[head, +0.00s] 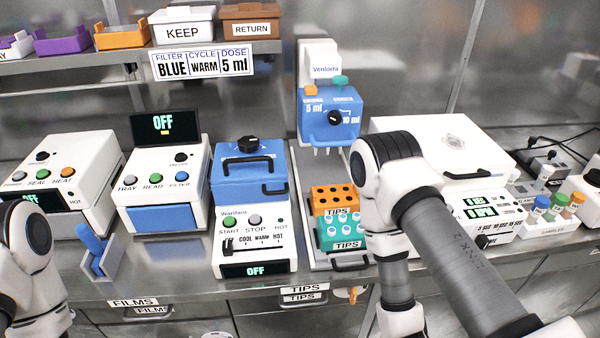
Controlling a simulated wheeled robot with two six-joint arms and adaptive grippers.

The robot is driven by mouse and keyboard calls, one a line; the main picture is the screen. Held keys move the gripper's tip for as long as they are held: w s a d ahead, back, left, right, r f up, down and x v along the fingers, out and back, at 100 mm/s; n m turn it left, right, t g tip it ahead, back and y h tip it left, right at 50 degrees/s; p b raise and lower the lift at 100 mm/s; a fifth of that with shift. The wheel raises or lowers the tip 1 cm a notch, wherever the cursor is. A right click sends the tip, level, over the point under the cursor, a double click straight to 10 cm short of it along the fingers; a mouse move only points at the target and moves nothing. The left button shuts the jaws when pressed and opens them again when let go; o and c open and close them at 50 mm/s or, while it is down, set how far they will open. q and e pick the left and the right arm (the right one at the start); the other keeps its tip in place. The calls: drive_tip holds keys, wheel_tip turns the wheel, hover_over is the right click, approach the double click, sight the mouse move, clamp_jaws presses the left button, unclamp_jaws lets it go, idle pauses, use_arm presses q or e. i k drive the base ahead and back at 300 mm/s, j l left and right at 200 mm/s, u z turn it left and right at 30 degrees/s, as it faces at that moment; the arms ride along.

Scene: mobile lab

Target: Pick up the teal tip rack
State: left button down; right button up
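The teal tip rack (323,233) sits on a tray under the blue Ventorra dispenser, in front of the orange tip rack (335,199). It holds several pale round-topped pieces and has a TIPS label on its front. My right arm's links stand just to the right of the teal rack and cover the bench beside it. The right arm bends downward and leaves the bottom of the view, so its gripper is not seen. My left arm shows only at the left edge, and its gripper is not seen.
The blue dispenser (328,118) overhangs the racks. A white and blue Waritant heater (254,225) stands left of them, and a white lidded machine (455,140) stands behind my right arm. The tray's dark handle (350,263) is at the bench's front edge.

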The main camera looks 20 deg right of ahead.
sight(342, 231)
drive_tip(key=k+z, duration=0.1)
drive_tip(key=z, duration=0.75)
